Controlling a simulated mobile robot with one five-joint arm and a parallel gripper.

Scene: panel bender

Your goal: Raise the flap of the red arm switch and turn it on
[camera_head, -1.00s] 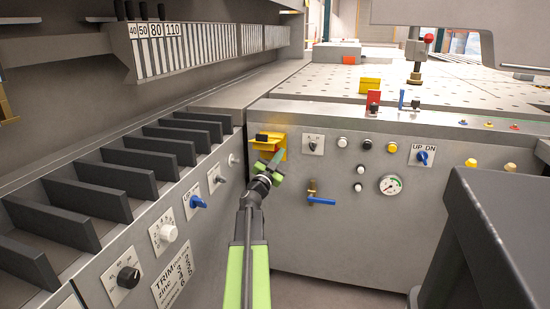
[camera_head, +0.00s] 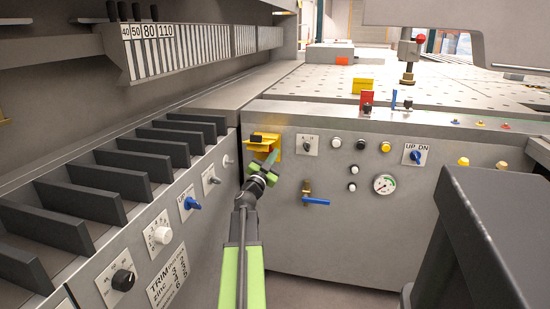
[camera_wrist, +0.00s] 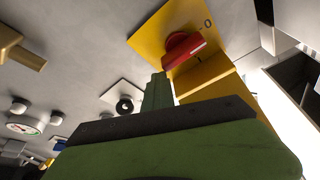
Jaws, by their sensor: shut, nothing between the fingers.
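The switch is on a yellow housing (camera_head: 275,142) at the left end of the front panel, partly hidden by my gripper in the head view. In the wrist view its yellow plate (camera_wrist: 150,38) carries a red switch handle (camera_wrist: 183,50) with a pale mark. The red handle is exposed. A yellow flap (camera_wrist: 208,82) stands out from the plate beside it. My gripper (camera_head: 270,157) is shut and empty, close in front of the housing. Its green fingertips (camera_wrist: 158,88) show just beside the red handle and flap; I cannot tell whether they touch.
A small selector (camera_head: 307,145) sits right of the housing. A blue-handled valve (camera_head: 315,201) and a gauge (camera_head: 385,184) are farther right on the panel. The side panel with knobs (camera_head: 158,236) runs close on the left. A dark box-like block (camera_head: 470,230) stands at the right.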

